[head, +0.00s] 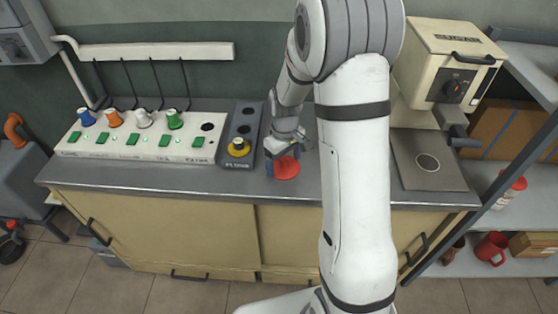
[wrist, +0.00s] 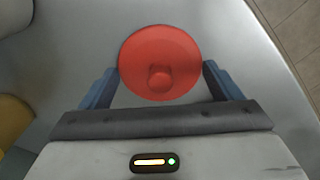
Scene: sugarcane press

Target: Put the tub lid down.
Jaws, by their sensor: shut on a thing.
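The tub lid is a round red disc with a small knob (wrist: 160,58). In the head view the lid (head: 287,169) is at the counter's front part, right of the yellow knob. My gripper (wrist: 160,70) has its two blue fingers on opposite sides of the lid's rim and is shut on it. In the head view my gripper (head: 283,150) points down over the counter. The lid lies flat, close over or on the metal top; I cannot tell whether it touches. No tub shows clearly.
The grey metal counter (head: 230,184) has bare room left and right of the lid. A panel with coloured knobs (head: 140,138) and a dark box with a yellow knob (head: 238,147) stand left. A cream press machine (head: 450,60) stands right. The counter's front edge is close.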

